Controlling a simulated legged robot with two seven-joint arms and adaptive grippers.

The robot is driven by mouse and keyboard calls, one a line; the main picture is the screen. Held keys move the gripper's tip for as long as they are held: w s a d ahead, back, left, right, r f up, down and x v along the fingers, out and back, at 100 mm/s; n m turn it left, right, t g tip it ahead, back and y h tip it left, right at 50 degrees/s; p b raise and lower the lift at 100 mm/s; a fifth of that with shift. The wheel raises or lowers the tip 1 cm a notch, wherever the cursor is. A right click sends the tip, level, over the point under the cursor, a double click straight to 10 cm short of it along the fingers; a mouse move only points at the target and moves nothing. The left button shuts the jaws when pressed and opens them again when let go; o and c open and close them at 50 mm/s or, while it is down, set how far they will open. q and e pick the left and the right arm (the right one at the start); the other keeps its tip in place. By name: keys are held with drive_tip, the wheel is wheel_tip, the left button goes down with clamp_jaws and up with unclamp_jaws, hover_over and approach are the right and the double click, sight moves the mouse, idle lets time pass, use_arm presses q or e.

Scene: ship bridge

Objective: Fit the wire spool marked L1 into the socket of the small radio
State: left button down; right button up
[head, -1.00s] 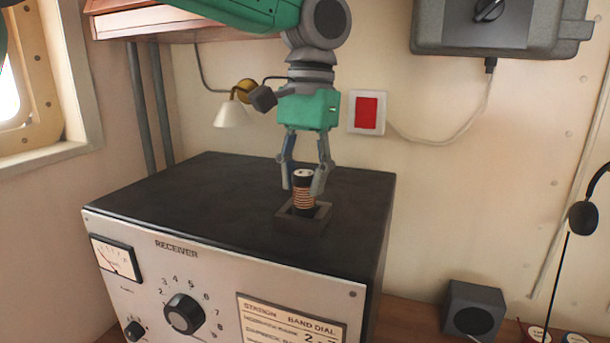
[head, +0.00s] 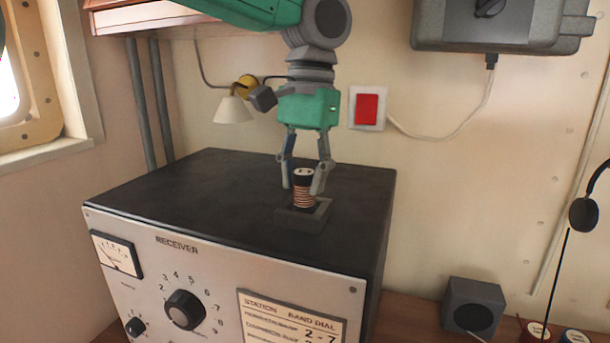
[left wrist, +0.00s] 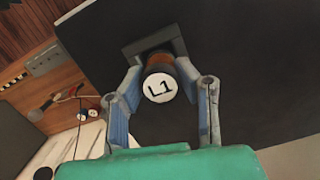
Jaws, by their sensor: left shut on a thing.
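The wire spool marked L1 (head: 303,190) has copper windings and a black top with a white label. My left gripper (head: 305,188) points down and is shut on the spool from both sides. The spool stands upright at the square dark socket (head: 302,217) on top of the radio (head: 230,190), a box marked RECEIVER. The socket's frame also shows in the left wrist view (left wrist: 153,45). The spool's lower end is hidden by the socket's rim, and I cannot tell how deep it sits. My right gripper is not in view.
A small grey speaker box (head: 473,306) and other spools (head: 535,331) are on the wooden desk at right. A headset (head: 586,212) hangs on a stand. A wall lamp (head: 233,108) and a red switch (head: 367,109) are behind. The radio's top is otherwise clear.

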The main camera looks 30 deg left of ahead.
use_arm(q)
drive_tip(key=shift+f, duration=0.6)
idle(2.2)
drive_tip(key=c, duration=1.1)
unclamp_jaws()
drive_tip(key=r, duration=0.4)
drive_tip(key=w+r, duration=0.1)
drive_tip(key=r, duration=0.3)
drive_tip(key=w+r, duration=0.1)
drive_tip(key=r, duration=0.2)
drive_tip(key=shift+r, duration=0.4)
drive_tip(key=shift+s+f, duration=0.1)
